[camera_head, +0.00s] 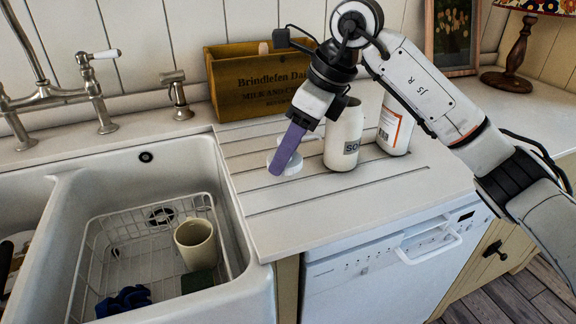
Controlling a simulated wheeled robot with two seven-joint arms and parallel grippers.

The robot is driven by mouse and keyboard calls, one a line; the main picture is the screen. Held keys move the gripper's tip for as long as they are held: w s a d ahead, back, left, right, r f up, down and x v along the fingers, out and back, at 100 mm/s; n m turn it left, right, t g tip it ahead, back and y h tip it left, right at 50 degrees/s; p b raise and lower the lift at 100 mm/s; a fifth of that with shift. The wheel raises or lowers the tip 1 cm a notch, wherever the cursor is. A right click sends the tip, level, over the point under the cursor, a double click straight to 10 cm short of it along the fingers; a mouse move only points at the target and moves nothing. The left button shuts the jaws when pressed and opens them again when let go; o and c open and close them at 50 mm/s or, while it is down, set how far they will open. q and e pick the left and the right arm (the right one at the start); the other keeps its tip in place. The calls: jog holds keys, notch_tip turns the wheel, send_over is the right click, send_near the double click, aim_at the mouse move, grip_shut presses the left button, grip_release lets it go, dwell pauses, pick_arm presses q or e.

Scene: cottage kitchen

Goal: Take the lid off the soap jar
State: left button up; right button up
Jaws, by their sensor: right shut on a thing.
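The soap jar (340,147) is a cream jar with a dark label reading "SO", standing upright on the grooved white drainboard. My right gripper (285,161) reaches down to the left of the jar, with its purple fingers shut on a round white lid (292,168). The lid is apart from the jar, low over the drainboard; I cannot tell whether it touches the surface. The gripper's wrist partly covers the top of the jar. My left gripper is not in view.
A white bottle with an orange label (395,128) stands right of the jar. A wooden crate (235,85) is behind. The sink (235,235) at left holds a wire rack and a cream cup (195,243). The front drainboard (330,215) is clear. A lamp (512,65) stands back right.

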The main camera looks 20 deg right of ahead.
aim_at(291, 160)
notch_tip(291, 160, down, 4)
jog(key=shift+r, duration=0.2)
jog(key=shift+f, duration=0.1)
jog(key=o, duration=0.9)
jog(key=shift+o, duration=1.4)
